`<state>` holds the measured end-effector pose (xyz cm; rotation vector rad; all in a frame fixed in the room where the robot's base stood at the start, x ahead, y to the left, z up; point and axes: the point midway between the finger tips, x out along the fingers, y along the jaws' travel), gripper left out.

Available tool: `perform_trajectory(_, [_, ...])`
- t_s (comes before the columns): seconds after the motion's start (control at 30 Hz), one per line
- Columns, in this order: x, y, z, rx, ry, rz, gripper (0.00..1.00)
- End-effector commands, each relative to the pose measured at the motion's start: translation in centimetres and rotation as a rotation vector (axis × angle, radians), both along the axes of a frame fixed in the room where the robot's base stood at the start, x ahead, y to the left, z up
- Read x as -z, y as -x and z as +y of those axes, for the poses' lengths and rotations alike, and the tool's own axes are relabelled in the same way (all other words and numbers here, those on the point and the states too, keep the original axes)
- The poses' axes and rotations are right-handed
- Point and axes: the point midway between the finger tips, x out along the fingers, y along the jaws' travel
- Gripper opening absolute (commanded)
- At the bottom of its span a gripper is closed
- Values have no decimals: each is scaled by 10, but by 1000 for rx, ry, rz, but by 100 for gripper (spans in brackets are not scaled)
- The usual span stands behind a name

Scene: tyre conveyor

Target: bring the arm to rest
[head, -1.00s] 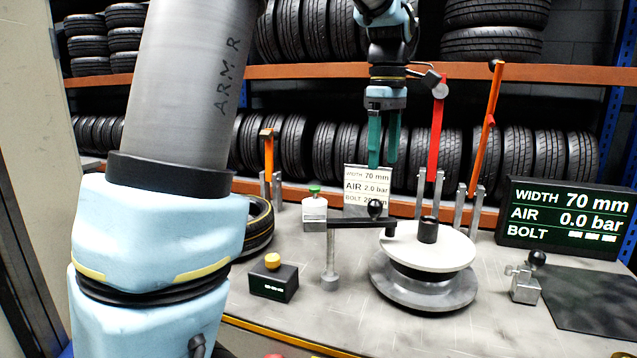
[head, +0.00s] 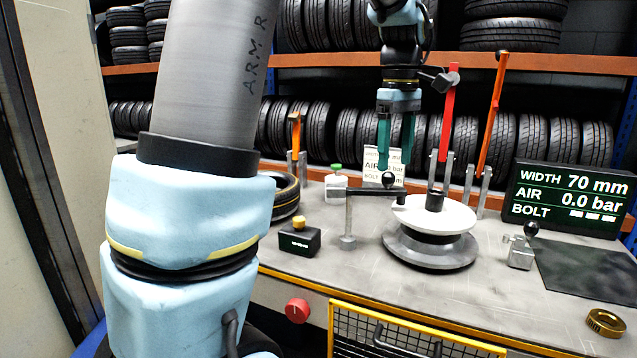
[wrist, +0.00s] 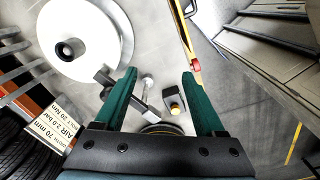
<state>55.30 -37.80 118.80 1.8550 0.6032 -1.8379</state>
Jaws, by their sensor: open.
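My gripper (head: 394,145) hangs in the upper middle of the head view, with its green fingers pointing down. The fingers are apart, with nothing between them. It is above the bench, behind the black lever arm and left of the leaning orange lever. In the wrist view my gripper (wrist: 160,95) also shows open, with bare bench and a small black box with a yellow button (wrist: 174,103) seen below between the fingers. My pale blue arm link (head: 190,220) fills the left of the head view and hides part of the bench.
A wheel stand with a white disc (head: 450,215) and black post is on the bench. Red (head: 447,115) and orange (head: 494,110) levers rise behind it. A display (head: 568,198) reads 70 mm and 0.0 bar. A brass ring (head: 606,322) lies at right front. Tyres (head: 515,145) fill the racks behind.

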Motion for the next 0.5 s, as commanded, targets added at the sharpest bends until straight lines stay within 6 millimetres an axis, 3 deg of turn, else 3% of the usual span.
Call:
perform_trajectory(0.27, [44,-2,52,141,7,-22,72])
perform_trajectory(0.5, [105,19,125,361,2,-61,72])
